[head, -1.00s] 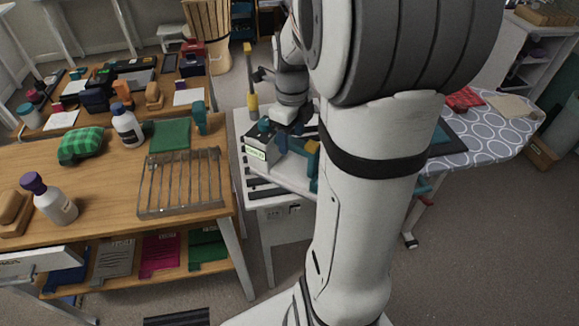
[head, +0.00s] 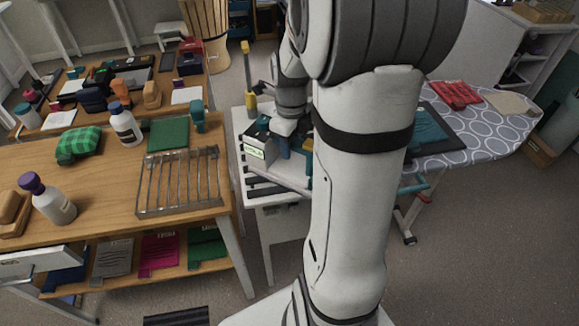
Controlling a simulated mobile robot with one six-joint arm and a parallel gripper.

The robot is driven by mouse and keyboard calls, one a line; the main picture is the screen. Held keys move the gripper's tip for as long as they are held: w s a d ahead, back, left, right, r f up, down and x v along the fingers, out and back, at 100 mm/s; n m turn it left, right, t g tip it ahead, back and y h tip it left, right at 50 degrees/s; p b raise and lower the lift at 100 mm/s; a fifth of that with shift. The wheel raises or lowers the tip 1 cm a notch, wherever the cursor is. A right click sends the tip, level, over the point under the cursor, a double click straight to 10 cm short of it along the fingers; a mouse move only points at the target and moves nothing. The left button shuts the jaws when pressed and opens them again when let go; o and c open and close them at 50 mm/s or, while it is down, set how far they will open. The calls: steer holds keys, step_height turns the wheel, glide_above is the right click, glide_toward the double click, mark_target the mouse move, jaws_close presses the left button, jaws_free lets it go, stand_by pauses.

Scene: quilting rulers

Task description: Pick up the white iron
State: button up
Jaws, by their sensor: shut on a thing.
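My gripper (head: 284,142) is at the white side table, at the top of a white and dark device with a green display (head: 255,152). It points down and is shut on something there. The held thing is small in the picture and mostly hidden by the gripper and my arm, so I cannot make out its shape. I cannot clearly pick out a white iron apart from this spot. Blue and teal parts show around the gripper, and my arm covers the right side of the device.
The white side table (head: 251,202) stands between the wooden table (head: 100,186) and the patterned ironing board (head: 482,140). A slatted ruler rack (head: 180,182), white bottles (head: 124,124) and a green checked cushion (head: 78,145) are on the wooden table. A yellow-handled tool (head: 250,100) stands behind the device.

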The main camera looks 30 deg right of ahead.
jaws_close()
steer(key=shift+r, duration=0.1)
steer(key=shift+w, duration=0.1)
step_height(320, 180, up, 10)
stand_by(0.4)
steer(key=shift+o, duration=1)
jaws_free()
jaws_close()
